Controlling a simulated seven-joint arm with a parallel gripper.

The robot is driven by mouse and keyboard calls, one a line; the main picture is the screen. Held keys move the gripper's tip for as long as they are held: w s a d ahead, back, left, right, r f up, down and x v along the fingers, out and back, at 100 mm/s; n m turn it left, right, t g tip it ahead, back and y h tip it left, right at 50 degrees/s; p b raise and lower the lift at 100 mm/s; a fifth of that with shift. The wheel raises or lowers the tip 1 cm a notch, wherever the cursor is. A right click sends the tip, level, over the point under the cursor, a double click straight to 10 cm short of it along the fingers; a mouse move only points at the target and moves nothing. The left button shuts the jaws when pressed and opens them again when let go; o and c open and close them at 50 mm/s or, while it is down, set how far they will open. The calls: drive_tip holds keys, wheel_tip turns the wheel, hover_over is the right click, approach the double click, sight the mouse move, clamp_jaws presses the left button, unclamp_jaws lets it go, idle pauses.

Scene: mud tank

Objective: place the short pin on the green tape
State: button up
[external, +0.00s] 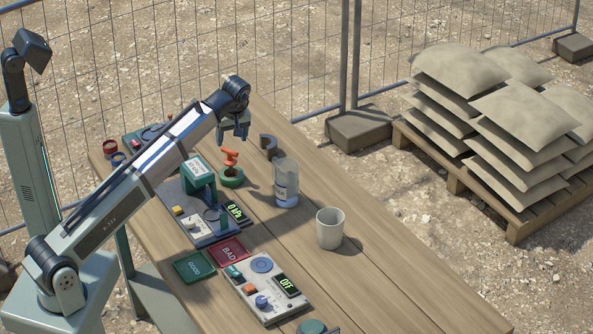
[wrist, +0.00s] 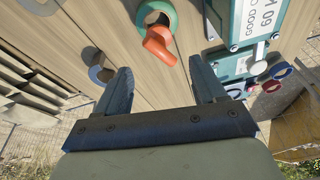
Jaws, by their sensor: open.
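An orange, bent pin-like piece (external: 230,157), which I take for the short pin, shows directly above the green tape ring (external: 231,178) in the external view. In the wrist view the orange piece (wrist: 160,46) overlaps the near edge of the green ring (wrist: 145,10). It looks upright at the ring, but I cannot tell whether it rests on the rim or in the hole. My gripper (external: 233,136) is above the orange piece. In the wrist view its two fingers (wrist: 161,82) are spread with nothing between the tips, and the orange piece lies beyond them.
A grey C-shaped piece (external: 268,142) and a clear beaker (external: 286,185) stand right of the green ring. A green-headed press device (external: 198,172) is left and nearer. A pale cup (external: 330,228), red BAD mat (external: 228,252) and green GOOD mat (external: 194,266) are farther off.

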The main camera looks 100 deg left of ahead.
drive_tip(key=shift+v, duration=1.6)
